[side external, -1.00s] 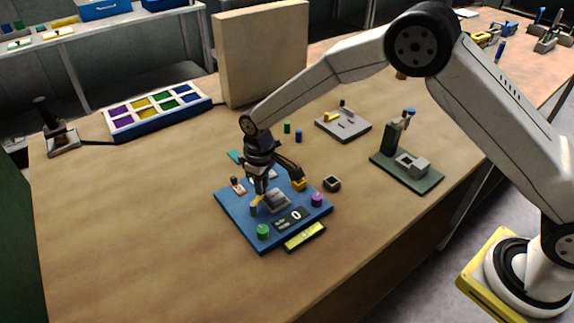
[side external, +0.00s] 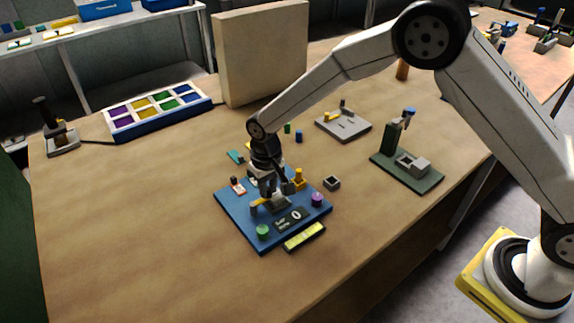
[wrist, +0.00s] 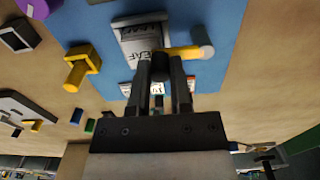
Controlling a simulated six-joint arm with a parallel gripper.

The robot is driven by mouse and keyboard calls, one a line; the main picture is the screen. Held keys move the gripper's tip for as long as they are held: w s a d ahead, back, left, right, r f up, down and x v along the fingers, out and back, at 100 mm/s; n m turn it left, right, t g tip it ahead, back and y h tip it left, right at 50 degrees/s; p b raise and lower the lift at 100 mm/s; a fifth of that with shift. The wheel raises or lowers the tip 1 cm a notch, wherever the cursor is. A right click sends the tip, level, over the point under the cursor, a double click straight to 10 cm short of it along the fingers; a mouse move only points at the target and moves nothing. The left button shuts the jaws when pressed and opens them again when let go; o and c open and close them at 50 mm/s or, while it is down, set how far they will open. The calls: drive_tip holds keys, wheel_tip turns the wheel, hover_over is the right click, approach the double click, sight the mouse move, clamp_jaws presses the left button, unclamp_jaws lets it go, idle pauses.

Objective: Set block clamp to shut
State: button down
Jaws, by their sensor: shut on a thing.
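The blue board (side external: 232,209) carries the block clamp, a yellow lever (side external: 259,203) on a grey round post. In the wrist view the lever (wrist: 181,52) reaches from the post (wrist: 203,46) across the edge of a grey block (wrist: 134,35) with lettering. My gripper (side external: 271,193) is low over the board at the lever's free end. In the wrist view my gripper's fingers (wrist: 160,76) close on a dark upright knob at that end. The fingers partly hide the knob and the block.
A green knob (side external: 263,231), a purple knob (side external: 317,199) and a yellow-orange fixture (side external: 299,179) stand close around on the board. A small grey open box (side external: 332,183) is to the right. Bare table lies left of the board.

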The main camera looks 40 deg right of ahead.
sight(268, 188)
drive_tip(key=c, duration=0.5)
unclamp_jaws()
drive_tip(key=shift+c, duration=0.2)
drive_tip(key=shift+r, duration=0.1)
drive_tip(key=shift+r, duration=3.8)
drive_tip(key=shift+s+d, duration=0.1)
drive_tip(key=shift+d, duration=0.05)
drive_tip(key=s+d+r+t, duration=0.1)
drive_tip(key=s+d+t, duration=0.1)
drive_tip(key=s+d, duration=1.4)
drive_tip(key=s, duration=0.4)
drive_tip(key=shift+d+r+t, duration=0.25)
drive_tip(key=shift+r+t, duration=0.05)
